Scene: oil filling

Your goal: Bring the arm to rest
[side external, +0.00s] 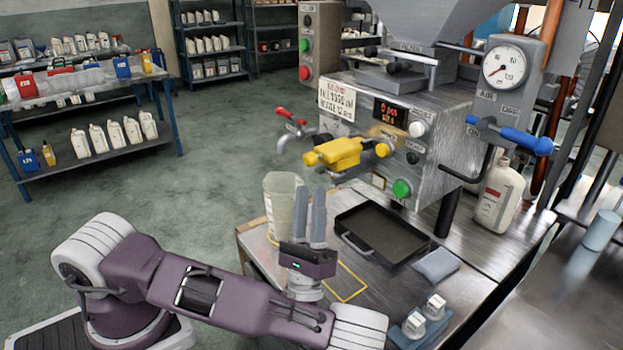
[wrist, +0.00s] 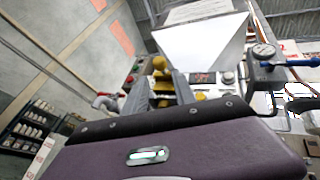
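My gripper (side external: 310,193) points upward above the front left part of the bench in the side external view. Its two grey fingers stand apart with a gap between them, so it is open, and nothing is held. In the wrist view my gripper (wrist: 160,76) also shows its two fingers apart, with the yellow valve handle (wrist: 163,90) of the machine seen beyond and between them. In the side external view the yellow handle (side external: 338,153) is above and behind the fingertips. A translucent jug (side external: 281,205) stands on the bench just behind and left of the fingers, partly hidden by them.
The filling machine (side external: 450,125) has a red-handled tap (side external: 291,117), a blue lever (side external: 525,141) and a gauge (side external: 505,67). A black tray (side external: 383,238), grey cloth (side external: 436,264), two small white-capped items (side external: 425,316) and a white bottle (side external: 499,197) are on the bench. Open floor lies left.

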